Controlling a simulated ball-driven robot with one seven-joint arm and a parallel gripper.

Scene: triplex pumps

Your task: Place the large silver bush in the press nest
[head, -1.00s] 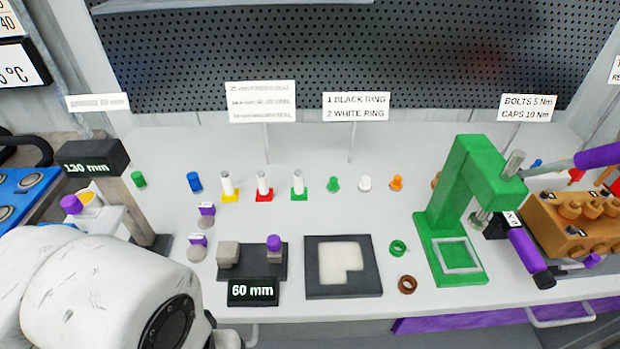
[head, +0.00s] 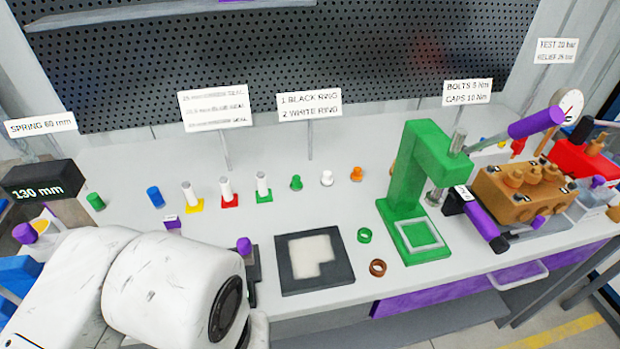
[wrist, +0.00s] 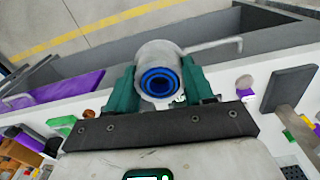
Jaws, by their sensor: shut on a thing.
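My gripper (wrist: 160,88) is shut on the large silver bush (wrist: 142,50) in the wrist view, with a dark green finger on either side. The bush is a short silver cylinder with blue rings inside its near end. It is held clear of the bench top. In the head view the green press (head: 405,175) stands on the bench right of centre. Its base carries a square, pale-outlined nest (head: 421,236), which looks empty. My gripper and the bush are not visible in the head view; my white arm fills the lower left.
A dark tray with a pale insert (head: 340,270) lies left of the press. A green ring (head: 364,235) and a brown ring (head: 378,267) lie between them. An orange pump block (head: 520,192) and a purple-handled tool (head: 485,228) sit close right of the press.

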